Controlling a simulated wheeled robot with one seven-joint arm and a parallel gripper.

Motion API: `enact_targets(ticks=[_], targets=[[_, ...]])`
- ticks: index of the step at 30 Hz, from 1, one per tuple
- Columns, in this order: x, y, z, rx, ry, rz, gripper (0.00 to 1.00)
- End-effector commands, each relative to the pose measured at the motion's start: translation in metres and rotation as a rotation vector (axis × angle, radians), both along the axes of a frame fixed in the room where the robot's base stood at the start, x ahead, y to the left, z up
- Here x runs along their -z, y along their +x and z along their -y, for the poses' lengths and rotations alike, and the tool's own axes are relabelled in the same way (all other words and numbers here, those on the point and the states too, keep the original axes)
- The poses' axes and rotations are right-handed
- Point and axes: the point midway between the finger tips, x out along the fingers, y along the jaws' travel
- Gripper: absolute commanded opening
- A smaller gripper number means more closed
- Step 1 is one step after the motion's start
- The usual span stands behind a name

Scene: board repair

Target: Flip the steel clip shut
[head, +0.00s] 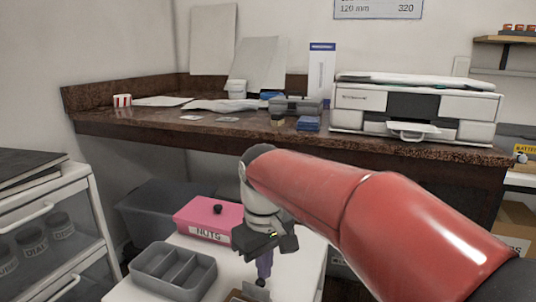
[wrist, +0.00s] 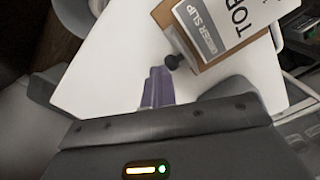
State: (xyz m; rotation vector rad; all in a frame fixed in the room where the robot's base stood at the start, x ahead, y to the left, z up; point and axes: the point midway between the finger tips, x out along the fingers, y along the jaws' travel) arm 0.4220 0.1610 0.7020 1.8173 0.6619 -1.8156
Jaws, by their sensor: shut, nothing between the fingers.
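In the wrist view a brown clipboard (wrist: 161,13) lies on a white tabletop, with a printed order slip (wrist: 230,30) on it. The steel clip (wrist: 181,45) shows as a grey strip along the board's near left edge, with a dark round knob (wrist: 175,62) at its lower end. I cannot tell the clip's angle clearly. My gripper (wrist: 158,74) has purple fingers, shut and empty, just left of and below the knob in the picture. In the head view my gripper (head: 264,280) points down over the table, and only a sliver of the clipboard (head: 236,296) shows at the bottom edge.
On the white table (head: 190,244) a grey divided tray (head: 174,274) and a pink NUTS box (head: 206,218) stand left of my gripper. A white drawer cabinet (head: 50,215) is at the left. A brown counter (head: 165,122) with a printer (head: 415,104) runs behind.

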Motion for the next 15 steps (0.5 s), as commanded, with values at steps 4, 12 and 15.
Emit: enact_targets(ticks=[4, 12, 15], targets=[[0.0065, -0.0007, -0.0003, -0.001, 0.0, -0.003, 0.0], [0.0123, -0.0008, -0.0001, -0.001, 0.0, -0.004, 0.0], [0.012, -0.0007, -0.0002, -0.001, 0.0, -0.004, 0.0]])
